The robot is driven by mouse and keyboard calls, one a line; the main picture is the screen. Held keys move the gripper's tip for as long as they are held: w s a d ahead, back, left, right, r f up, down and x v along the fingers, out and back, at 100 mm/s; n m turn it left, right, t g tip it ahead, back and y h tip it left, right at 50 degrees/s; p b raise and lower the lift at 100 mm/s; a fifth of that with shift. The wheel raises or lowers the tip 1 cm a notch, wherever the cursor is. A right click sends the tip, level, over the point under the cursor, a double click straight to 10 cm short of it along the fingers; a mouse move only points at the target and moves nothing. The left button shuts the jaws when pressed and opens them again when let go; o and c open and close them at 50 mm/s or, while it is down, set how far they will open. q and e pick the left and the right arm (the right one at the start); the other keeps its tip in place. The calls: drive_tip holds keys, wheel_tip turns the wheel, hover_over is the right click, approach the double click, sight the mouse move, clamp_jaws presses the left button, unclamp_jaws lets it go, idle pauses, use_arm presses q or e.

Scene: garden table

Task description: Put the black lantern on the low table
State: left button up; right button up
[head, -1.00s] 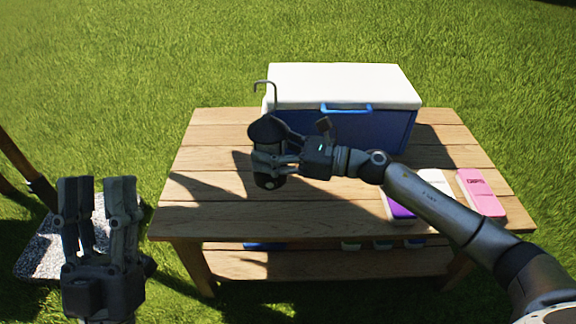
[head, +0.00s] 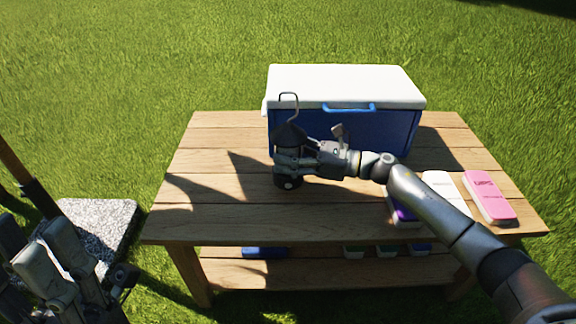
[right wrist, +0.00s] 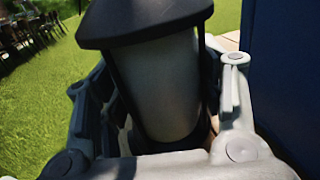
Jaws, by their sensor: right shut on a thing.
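The black lantern (head: 289,132) has a dark peaked cap and a wire hook on top. It is upright over the wooden low table (head: 225,215), left of the table's middle and in front of the cooler. I cannot tell whether its base touches the boards. My right gripper (head: 290,163) is shut around the lantern's body from the right. In the right wrist view the lantern (right wrist: 158,80) shows its black cap and pale cylinder between the fingers. My left gripper (head: 45,255) is open and empty at the lower left, off the table and partly cut off.
A blue cooler (head: 390,130) with a white lid stands at the table's back. Purple (head: 403,214), white (head: 445,190) and pink (head: 488,197) packs lie on the right side, partly behind my arm. Several items lie on the lower shelf. The table's left and front are clear.

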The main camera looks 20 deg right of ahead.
drive_tip(key=shift+f+b, duration=0.55)
drive_tip(key=shift+f, duration=0.85)
drive_tip(key=shift+f, duration=0.1)
drive_tip(key=o, duration=1.3)
drive_tip(key=p+v, duration=0.1)
drive_tip(key=v, duration=1.1)
drive_tip(key=shift+p, duration=0.35)
